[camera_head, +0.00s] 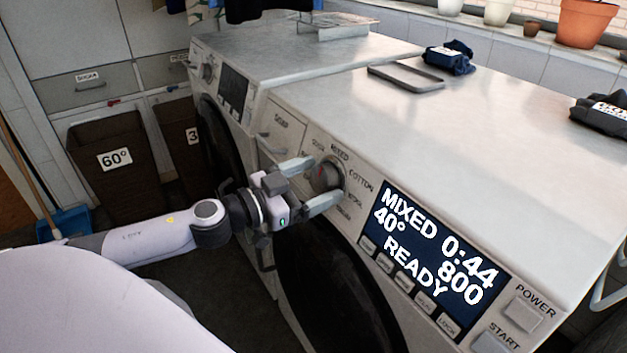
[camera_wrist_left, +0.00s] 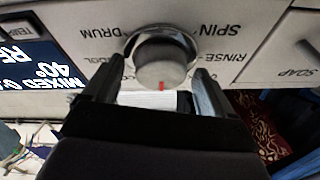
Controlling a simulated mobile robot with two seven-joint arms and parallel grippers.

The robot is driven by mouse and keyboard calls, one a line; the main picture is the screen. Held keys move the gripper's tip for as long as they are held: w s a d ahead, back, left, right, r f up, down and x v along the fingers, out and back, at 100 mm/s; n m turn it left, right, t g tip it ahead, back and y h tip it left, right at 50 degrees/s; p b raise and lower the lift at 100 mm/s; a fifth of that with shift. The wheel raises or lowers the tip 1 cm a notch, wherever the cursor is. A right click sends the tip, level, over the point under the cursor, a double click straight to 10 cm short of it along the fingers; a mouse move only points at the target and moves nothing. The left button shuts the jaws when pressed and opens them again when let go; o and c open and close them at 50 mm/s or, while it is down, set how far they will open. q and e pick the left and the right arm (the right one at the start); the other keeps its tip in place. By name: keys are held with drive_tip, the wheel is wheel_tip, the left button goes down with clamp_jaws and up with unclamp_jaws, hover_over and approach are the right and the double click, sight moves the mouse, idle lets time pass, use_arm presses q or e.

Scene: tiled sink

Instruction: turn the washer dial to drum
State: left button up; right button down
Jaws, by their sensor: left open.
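The washer dial (camera_head: 329,176) is a round silver knob on the front panel of the nearer washer. It also shows in the wrist view (camera_wrist_left: 160,64), upside down, with its red mark toward the bottom of that picture. The labels DRUM and SPIN are on the panel at the upper left and upper right of it there. My left gripper (camera_head: 316,184) is open in front of the dial, one finger to each side. I cannot tell whether the fingers touch it. The display (camera_head: 434,258) reads MIXED, 0:44, 40°, 800, READY. My right gripper is not in view.
Buttons line the panel below the display, with POWER (camera_head: 524,314) and START at the right. A soap drawer (camera_head: 280,133) is left of the dial. A second washer (camera_head: 222,85) stands beyond. A grey tray (camera_head: 406,77) and dark cloth (camera_head: 449,58) lie on top.

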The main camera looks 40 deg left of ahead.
use_arm(q)
drive_tip(key=c, duration=1.1)
drive_tip(key=shift+o, duration=0.2)
drive_tip(key=shift+m, duration=0.4)
